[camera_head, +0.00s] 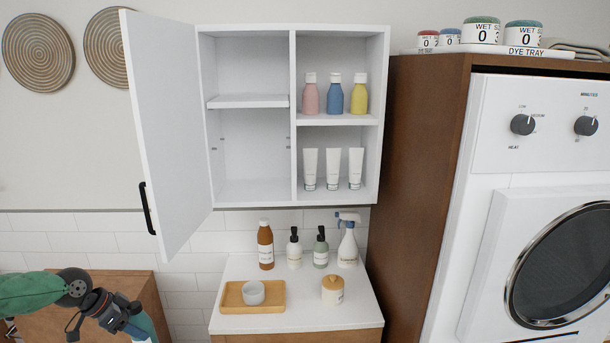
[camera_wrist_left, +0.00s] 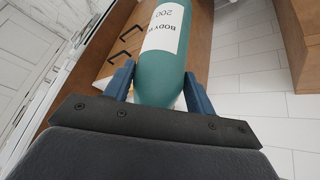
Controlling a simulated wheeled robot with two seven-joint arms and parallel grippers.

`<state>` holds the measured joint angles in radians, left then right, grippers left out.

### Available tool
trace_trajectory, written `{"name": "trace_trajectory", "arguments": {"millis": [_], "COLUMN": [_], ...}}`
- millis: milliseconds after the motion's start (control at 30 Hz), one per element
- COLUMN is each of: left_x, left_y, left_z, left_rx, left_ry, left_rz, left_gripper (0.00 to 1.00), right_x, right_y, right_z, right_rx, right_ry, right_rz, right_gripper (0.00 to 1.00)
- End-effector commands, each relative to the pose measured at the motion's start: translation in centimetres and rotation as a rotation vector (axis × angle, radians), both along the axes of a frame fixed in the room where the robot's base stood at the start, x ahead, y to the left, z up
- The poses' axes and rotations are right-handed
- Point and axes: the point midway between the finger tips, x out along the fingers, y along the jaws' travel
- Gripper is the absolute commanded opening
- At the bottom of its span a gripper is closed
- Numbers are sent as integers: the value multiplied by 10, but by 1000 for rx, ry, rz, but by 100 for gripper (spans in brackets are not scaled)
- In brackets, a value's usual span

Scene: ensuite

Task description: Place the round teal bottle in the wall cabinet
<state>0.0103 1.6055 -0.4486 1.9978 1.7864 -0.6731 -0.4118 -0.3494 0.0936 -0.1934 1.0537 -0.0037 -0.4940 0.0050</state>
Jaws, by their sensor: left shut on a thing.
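The round teal bottle (camera_wrist_left: 165,78), with a white "BODY W… 200" label, is between the two blue fingers of my left gripper (camera_wrist_left: 160,88) in the left wrist view. The gripper is shut on it. In the head view my left gripper (camera_head: 133,324) is at the lower left, below the cabinet door, and the bottle is mostly cut off there. The white wall cabinet (camera_head: 293,110) has its left door (camera_head: 165,130) swung open. The left half has a short shelf (camera_head: 248,101) and shows empty above and below it. My right gripper is not in view.
Pink, blue and yellow bottles (camera_head: 335,97) stand on the cabinet's upper right shelf, with white tubes (camera_head: 333,168) below. The counter (camera_head: 300,322) holds several bottles, a wooden tray (camera_head: 232,307) and a jar (camera_head: 332,290). A tall brown housing (camera_head: 405,170) stands close on the right.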

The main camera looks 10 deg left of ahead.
Motion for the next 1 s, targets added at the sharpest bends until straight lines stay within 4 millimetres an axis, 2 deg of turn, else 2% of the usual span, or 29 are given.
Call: {"name": "trace_trajectory", "arguments": {"millis": [67,167,333,567,733,1000], "left_x": [-1,-3,-6,-8,-7,-4], "left_y": [-11,-25,-55,-94,-121,-162], "left_z": [-8,-19,-41,-65,-79,-95], "left_rx": [-4,-6,-6,-7,-7,-7], "left_ry": [-1,-1,-2,-1,-2,-2], "left_rz": [-11,-24,-51,-72,-75,-63], "left_gripper": [0,0,0,0,0,0], "right_x": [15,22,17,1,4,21], "right_y": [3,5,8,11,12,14], "right_z": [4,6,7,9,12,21], "right_rx": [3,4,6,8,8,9], "right_ry": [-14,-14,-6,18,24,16], "right_rz": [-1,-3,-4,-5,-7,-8], "right_gripper": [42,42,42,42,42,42]}}
